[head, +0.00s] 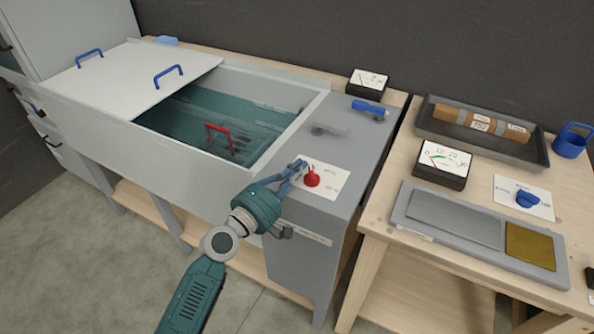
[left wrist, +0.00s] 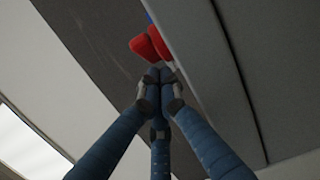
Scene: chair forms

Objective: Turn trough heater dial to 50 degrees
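The trough heater dial (head: 312,178) is a red knob on a white label plate (head: 328,186), on the grey top beside the trough. My left gripper (head: 298,166) is just left of the dial, its blue fingers reaching over the plate. In the left wrist view the fingertips (left wrist: 160,76) are drawn together with nothing seen between them. The red dial (left wrist: 150,46) shows just beyond the tips; whether they touch it I cannot tell. The dial's scale marks are too small to read. My right gripper is not in view.
The water-filled trough (head: 322,98) has a red-handled rack (head: 219,138) inside and a white sliding lid (head: 125,80). A blue-handled lever (head: 370,108) and black meter (head: 367,83) are behind the dial. The right-hand wooden table (head: 385,190) holds a meter (head: 442,164) and blue dial (head: 527,199).

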